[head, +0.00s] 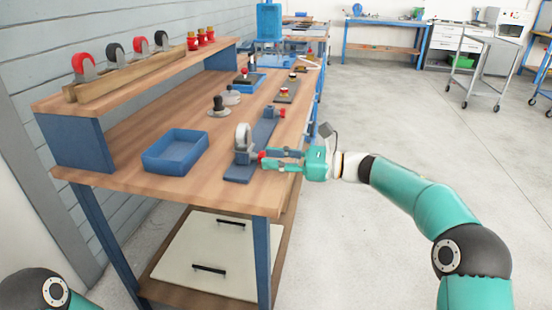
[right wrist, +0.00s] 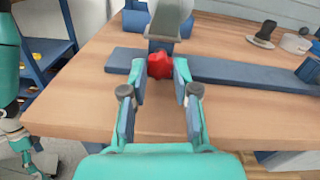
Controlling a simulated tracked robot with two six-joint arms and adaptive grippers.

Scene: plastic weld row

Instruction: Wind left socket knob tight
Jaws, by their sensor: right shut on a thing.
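A blue clamp fixture (head: 265,131) lies along the right edge of the wooden bench. A pale round socket part (head: 243,137) stands at its near end, with a red knob (head: 263,155) low on its right side. In the right wrist view this knob (right wrist: 159,65) sits between the fingertips, below a grey part. My right gripper (head: 267,160) reaches in from the right over the bench edge and is shut on the knob. Another red knob (head: 282,112) shows at the fixture's far end. My left gripper is not in view.
A blue open tray (head: 164,165) stands left of the fixture. A black-knobbed part (head: 218,107) and a round grey part (head: 230,97) stand farther back. A raised shelf (head: 52,103) holds red and black rollers. Bare bench lies in front of the tray.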

